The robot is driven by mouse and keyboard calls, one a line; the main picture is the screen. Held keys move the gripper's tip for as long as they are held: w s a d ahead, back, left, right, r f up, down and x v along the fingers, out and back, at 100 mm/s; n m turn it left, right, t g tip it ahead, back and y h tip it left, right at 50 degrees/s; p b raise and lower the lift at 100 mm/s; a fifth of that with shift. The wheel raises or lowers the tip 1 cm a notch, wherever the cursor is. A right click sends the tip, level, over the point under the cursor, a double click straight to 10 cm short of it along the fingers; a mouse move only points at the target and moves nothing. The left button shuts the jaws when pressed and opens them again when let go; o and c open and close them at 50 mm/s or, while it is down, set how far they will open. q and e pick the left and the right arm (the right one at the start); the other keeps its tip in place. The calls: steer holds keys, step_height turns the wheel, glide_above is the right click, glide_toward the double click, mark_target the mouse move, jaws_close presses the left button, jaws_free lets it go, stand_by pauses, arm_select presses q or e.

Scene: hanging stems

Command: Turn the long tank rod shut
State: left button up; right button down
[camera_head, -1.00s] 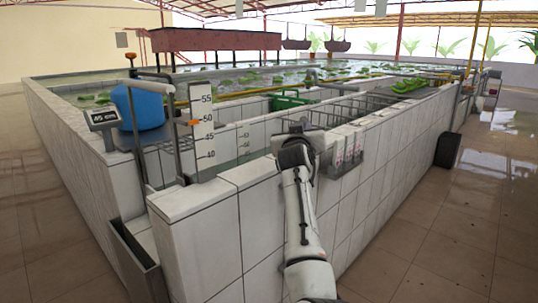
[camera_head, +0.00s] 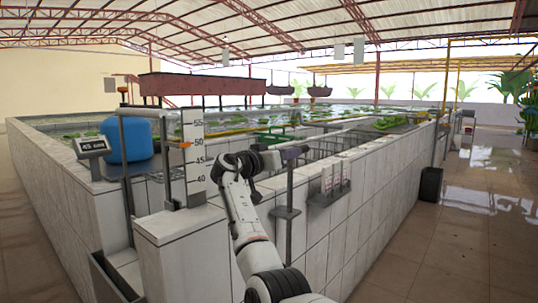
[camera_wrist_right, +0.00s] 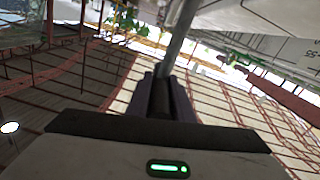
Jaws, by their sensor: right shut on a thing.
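The long tank rod (camera_head: 289,183) is a grey upright bar in front of the white tiled tank wall, with a flat grey plate (camera_head: 286,212) partway along it. My right gripper (camera_head: 294,152) is at the rod's upper end, its dark purplish fingers shut on it. In the right wrist view the grey rod (camera_wrist_right: 180,35) runs away from between the closed fingers (camera_wrist_right: 163,90). The fingers hide the rod's top. I cannot tell the rod's turning angle. My left gripper is not in view.
A blue container (camera_head: 127,139) and a scale display (camera_head: 91,146) stand at the left corner. A depth gauge (camera_head: 193,155) stands near the front corner. A small wall shelf with white bottles (camera_head: 336,176) is right of the rod. Open floor (camera_head: 440,250) lies at right.

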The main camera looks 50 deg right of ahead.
steer(key=shift+s+d, duration=0.1)
stand_by(0.3)
steer(key=c, duration=1.6)
jaws_free()
steer(key=shift+o, duration=0.2)
steer(key=a, duration=1)
steer(key=shift+a, duration=0.2)
